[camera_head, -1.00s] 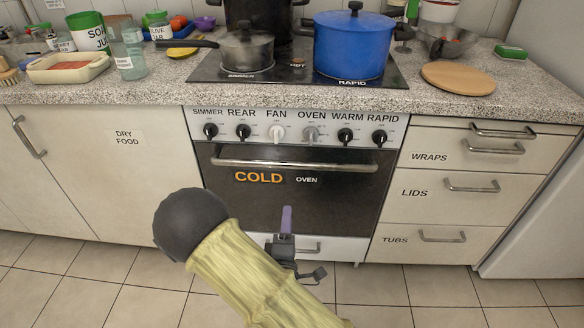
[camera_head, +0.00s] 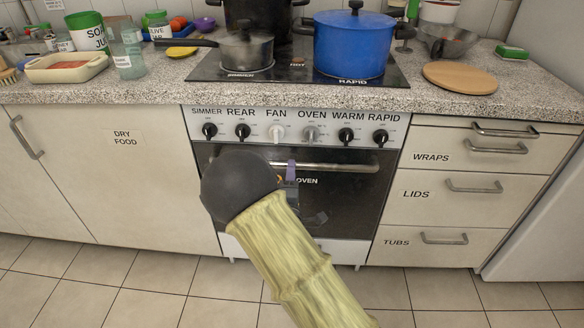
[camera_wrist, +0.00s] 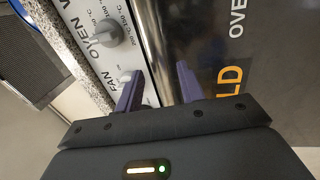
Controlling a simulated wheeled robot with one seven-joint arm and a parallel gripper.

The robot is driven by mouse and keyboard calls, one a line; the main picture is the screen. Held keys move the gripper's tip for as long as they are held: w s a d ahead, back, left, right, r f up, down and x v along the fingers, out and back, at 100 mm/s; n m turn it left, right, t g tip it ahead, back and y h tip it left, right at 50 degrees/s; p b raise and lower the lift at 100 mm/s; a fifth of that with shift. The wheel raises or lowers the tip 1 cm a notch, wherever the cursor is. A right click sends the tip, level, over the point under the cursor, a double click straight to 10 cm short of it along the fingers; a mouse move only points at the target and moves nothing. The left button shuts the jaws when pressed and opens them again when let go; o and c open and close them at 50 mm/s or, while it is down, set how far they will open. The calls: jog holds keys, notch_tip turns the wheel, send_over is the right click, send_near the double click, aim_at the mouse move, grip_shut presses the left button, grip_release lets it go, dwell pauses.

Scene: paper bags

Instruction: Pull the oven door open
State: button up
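The black oven door (camera_head: 352,202) is closed below the knob panel, with a horizontal silver handle (camera_head: 345,167) across its top. My gripper (camera_head: 291,168) overlaps the handle near its middle in the head view; my dark arm joint hides the handle's left part and most of the COLD label. In the wrist view, the two purple fingers (camera_wrist: 160,88) stand apart, one on the knob-panel side and one on the door side. A pale metallic strip, apparently the handle, shows between them. I cannot tell whether they touch it.
Knobs (camera_head: 311,133) line the panel just above the handle. A blue pot (camera_head: 350,45) and a grey pan (camera_head: 246,52) stand on the hob. Drawers (camera_head: 455,190) are at the right and a cupboard (camera_head: 110,190) at the left. The floor in front is clear.

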jog(key=shift+w+d+r, duration=0.1)
jog(key=shift+w+r, duration=0.1)
jog(key=shift+w, duration=0.65)
jog(key=shift+w+r, duration=0.15)
jog(key=shift+w, duration=0.65)
grip_shut()
jog(key=shift+f+b, duration=0.2)
jog(key=shift+b, duration=0.15)
